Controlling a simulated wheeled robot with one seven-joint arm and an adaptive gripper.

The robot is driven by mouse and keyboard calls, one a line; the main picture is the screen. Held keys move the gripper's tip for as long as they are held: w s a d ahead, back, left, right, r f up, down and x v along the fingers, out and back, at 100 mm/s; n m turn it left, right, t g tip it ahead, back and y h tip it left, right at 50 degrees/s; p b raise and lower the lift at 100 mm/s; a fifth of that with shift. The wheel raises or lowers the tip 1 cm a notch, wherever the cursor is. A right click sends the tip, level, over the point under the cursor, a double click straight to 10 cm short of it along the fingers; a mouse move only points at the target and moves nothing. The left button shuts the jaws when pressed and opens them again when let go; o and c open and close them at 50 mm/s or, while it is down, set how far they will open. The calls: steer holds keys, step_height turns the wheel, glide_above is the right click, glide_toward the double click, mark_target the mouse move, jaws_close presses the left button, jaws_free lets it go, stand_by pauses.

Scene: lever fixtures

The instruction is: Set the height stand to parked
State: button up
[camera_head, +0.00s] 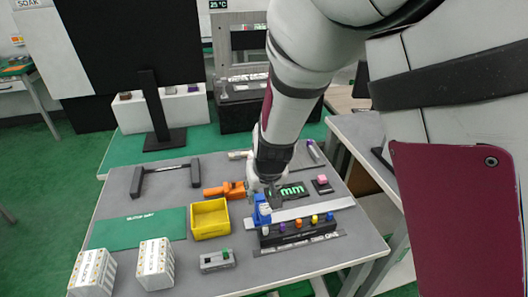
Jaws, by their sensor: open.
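No label that I can read names the height stand, so I cannot tell for sure which fixture it is. A blue upright piece (262,213) stands at the left end of a long pale bar (315,209) on the table. A dark display with green "mm" lettering (292,191) lies just behind the bar. My gripper (268,197) is open and points down, just above or behind the blue piece. Contact cannot be told. My arm and wrist hide part of the table behind it.
The grey table (160,185) holds a black strip with coloured knobs (298,232), a yellow bin (209,219), an orange tool (224,190), a grey switch box (217,260) and two white blocks (155,264). A black post on a base (160,115) stands behind.

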mark_target(260, 199)
steer(key=b+x, duration=0.2)
steer(key=x, duration=0.7)
jaws_close()
